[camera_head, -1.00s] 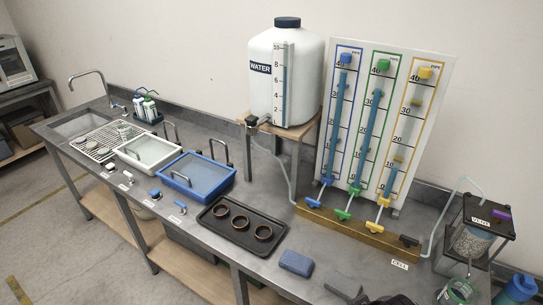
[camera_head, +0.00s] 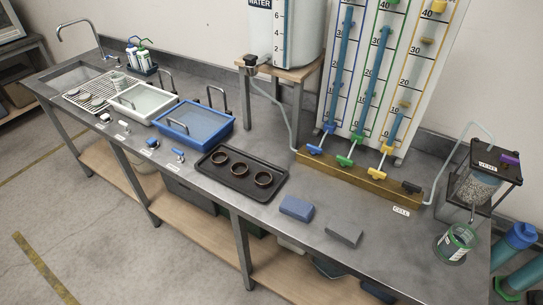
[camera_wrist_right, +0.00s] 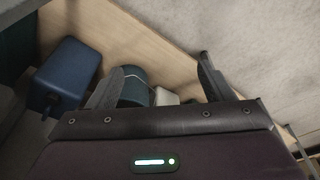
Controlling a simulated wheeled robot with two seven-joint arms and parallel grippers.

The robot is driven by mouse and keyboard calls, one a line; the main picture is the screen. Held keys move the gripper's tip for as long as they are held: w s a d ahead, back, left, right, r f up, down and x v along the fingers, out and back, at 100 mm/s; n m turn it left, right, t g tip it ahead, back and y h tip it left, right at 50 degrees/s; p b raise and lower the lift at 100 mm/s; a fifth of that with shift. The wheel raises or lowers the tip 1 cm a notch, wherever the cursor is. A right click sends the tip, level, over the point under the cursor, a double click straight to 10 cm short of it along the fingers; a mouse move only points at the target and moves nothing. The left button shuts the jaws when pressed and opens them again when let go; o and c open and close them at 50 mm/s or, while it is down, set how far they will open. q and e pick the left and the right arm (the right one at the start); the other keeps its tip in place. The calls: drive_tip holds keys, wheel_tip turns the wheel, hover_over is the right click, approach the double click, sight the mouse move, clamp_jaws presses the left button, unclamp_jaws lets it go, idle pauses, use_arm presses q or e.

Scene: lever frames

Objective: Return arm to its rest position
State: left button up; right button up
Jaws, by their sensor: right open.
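My right gripper (camera_wrist_right: 160,64) shows only in the right wrist view. Its two dark fingers stand wide apart with nothing between them touching both. Behind the fingers lie a wooden shelf (camera_wrist_right: 125,28), a blue box (camera_wrist_right: 68,75), a dark teal rounded thing (camera_wrist_right: 137,84) and a small white thing (camera_wrist_right: 166,97). Neither gripper shows in the head view. My left gripper is in no view.
The grey bench (camera_head: 225,220) carries a black tray (camera_head: 240,195) with three rings, a blue block (camera_head: 296,208), a grey block (camera_head: 344,234), a green-rimmed jar (camera_head: 455,243) and a gauge board (camera_head: 385,75). The bench front is clear of arms.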

drive_tip(key=s+d+f+g+b, duration=0.1)
drive_tip(key=s+d+f+b, duration=0.2)
drive_tip(key=s+f, duration=1.6)
drive_tip(key=shift+d+f, duration=0.2)
drive_tip(key=shift+f, duration=0.75)
